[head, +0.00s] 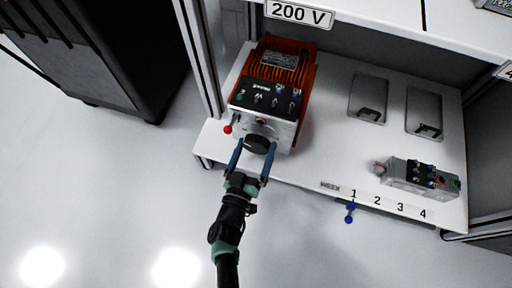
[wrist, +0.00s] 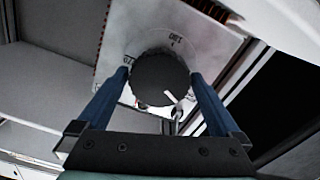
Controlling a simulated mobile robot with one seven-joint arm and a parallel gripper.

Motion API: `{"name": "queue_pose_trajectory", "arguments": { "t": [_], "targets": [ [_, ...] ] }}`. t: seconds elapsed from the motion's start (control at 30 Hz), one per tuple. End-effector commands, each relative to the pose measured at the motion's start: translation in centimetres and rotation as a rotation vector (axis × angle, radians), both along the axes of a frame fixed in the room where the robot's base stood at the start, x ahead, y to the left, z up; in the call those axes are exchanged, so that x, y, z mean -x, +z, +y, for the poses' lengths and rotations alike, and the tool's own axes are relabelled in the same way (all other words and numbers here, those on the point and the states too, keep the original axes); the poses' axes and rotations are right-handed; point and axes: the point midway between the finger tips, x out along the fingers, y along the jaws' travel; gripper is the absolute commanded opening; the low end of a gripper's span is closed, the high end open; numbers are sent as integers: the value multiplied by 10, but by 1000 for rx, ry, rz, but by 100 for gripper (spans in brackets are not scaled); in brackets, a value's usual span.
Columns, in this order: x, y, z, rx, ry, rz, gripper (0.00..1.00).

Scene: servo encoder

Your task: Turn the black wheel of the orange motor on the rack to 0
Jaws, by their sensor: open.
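The orange motor (head: 276,75) stands on the white rack shelf, with a black control panel and a pale front face. Its black wheel (head: 257,144) is at the lower front, and it also shows in the wrist view (wrist: 160,79). A white pointer mark lies at the wheel's lower right edge in the wrist view. Dial markings around it are upside down and partly legible, one seemingly 180. My gripper (head: 254,151) is open, its blue fingers on either side of the wheel; it also shows in the wrist view (wrist: 152,88). I cannot tell whether they touch the wheel.
A red knob (head: 228,129) sits left of the motor front. A grey device (head: 420,177) stands on the shelf's right, near labels 1 to 4. A blue-ended lever (head: 349,213) hangs at the shelf edge. A rack post (head: 200,60) rises left of the motor. The floor in front is clear.

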Motion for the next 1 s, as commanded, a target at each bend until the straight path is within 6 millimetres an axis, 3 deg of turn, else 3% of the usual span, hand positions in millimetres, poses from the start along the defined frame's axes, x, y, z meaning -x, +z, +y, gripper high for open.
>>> {"name": "queue_pose_trajectory", "arguments": {
  "t": [0.4, 0.77, 1.0],
  "targets": [
    [-9, 1, -3, 0, 1, 0, 100],
    [-9, 1, -3, 0, 1, 0, 35],
    [-8, 0, -3, -15, 0, -6, 33]
  ]
}}
